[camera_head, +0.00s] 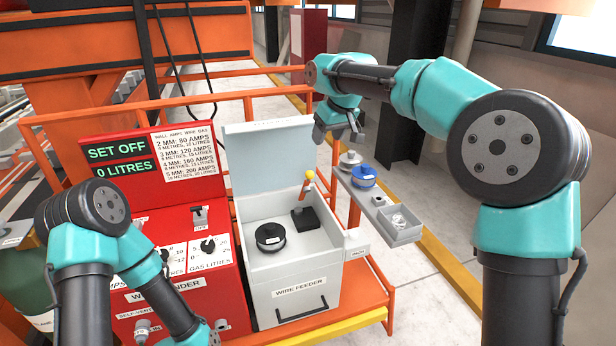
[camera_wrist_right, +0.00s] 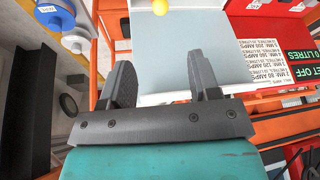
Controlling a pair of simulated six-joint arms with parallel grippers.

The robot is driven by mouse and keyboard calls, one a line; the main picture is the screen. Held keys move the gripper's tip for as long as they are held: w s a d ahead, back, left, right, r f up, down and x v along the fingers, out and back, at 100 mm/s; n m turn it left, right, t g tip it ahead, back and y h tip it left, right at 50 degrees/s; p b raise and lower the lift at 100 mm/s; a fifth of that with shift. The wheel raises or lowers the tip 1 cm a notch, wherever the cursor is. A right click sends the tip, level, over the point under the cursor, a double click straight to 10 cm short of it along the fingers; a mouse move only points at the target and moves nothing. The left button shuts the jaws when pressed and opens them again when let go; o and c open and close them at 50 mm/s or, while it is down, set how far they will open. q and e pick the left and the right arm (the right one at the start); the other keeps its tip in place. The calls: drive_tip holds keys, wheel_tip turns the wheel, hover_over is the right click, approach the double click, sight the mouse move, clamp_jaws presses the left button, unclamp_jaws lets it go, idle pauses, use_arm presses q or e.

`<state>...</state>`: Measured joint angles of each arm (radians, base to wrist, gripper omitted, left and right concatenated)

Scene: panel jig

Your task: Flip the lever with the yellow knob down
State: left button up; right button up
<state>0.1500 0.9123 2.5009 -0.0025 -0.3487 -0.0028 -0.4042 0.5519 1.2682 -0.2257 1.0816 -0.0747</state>
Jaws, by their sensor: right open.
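The lever with the yellow knob (camera_head: 310,174) stands inside the grey wire feeder box (camera_head: 262,297). Its orange arm (camera_head: 305,189) points up from a black base (camera_head: 304,218), tilted slightly right. The knob also shows at the top of the right wrist view (camera_wrist_right: 161,6). My right gripper (camera_head: 342,138) is open and empty, above and a little right of the knob, apart from it. In the right wrist view its two fingers (camera_wrist_right: 160,85) are spread. My left arm comes in at the lower left; its gripper's fingers cannot be made out.
The feeder's pale lid (camera_head: 265,165) stands open behind the lever. A black spool (camera_head: 270,237) lies left of the lever. The red welder (camera_head: 188,285) with its display is at left. A shelf at right holds a blue spool (camera_head: 364,176) and a grey tray (camera_head: 400,226).

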sight(311, 173)
drive_tip(key=x, duration=1.7)
drive_tip(key=shift+a+f, duration=0.15)
drive_tip(key=shift+f, duration=0.1)
drive_tip(key=shift+c, duration=0.4)
clamp_jaws()
